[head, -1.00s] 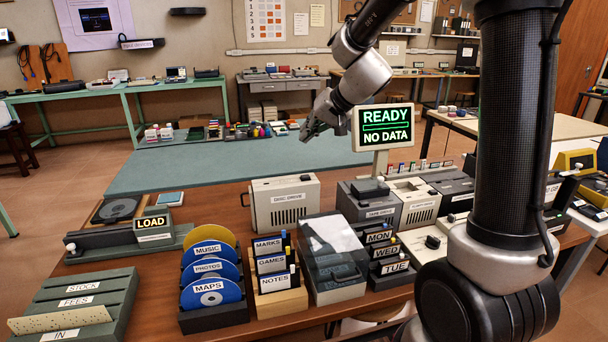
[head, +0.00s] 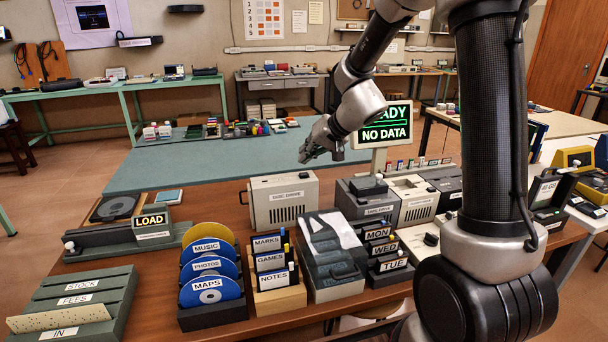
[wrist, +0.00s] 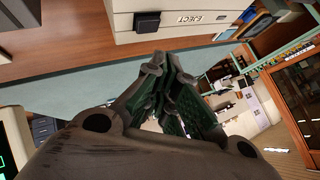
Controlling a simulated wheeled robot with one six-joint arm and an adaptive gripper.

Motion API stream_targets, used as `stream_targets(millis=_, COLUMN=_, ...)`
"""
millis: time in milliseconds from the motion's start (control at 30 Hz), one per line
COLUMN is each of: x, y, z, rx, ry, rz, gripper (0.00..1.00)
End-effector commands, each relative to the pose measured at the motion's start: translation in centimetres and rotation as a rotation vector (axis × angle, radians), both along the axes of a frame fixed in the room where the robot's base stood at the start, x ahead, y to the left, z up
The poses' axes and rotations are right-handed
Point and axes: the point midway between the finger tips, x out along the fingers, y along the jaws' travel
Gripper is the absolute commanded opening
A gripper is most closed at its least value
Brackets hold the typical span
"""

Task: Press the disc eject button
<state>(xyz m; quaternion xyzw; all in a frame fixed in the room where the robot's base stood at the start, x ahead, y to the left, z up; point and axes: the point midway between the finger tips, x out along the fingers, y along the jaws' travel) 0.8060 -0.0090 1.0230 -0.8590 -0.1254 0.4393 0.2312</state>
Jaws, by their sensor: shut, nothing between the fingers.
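The beige disc drive (head: 284,203) stands on the wooden table in the head view, with a label and a vent grille on the side that shows. In the wrist view, a pale face of a unit (wrist: 250,18) carries an EJECT label (wrist: 208,18) with a dark rectangular button (wrist: 147,22) left of it. In the head view my gripper (head: 308,154) is above and behind the disc drive, apart from it. In the wrist view its fingers (wrist: 163,62) are closed together and empty, below the button and not touching it.
A screen (head: 386,128) partly behind my arm shows NO DATA. A tape drive (head: 368,203) stands right of the disc drive. A rack of discs (head: 214,315), card boxes and a LOAD unit (head: 150,222) stand in front and left. The air left of the gripper is clear.

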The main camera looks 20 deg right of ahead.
Motion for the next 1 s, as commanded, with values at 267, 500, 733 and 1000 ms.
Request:
stream_targets(millis=267, x=0.0, y=0.0, z=-1.6, rx=0.001, ry=0.000, rz=-0.001, gripper=0.00)
stream_targets(millis=500, x=0.0, y=0.0, z=-1.7, rx=0.000, ry=0.000, rz=0.000, gripper=0.00)
stream_targets(millis=733, x=0.0, y=0.0, z=-1.7, rx=0.000, ry=0.000, rz=0.000, gripper=0.00)
stream_targets(millis=1000, x=0.0, y=0.0, z=-1.6, rx=0.000, ry=0.000, rz=0.000, gripper=0.00)
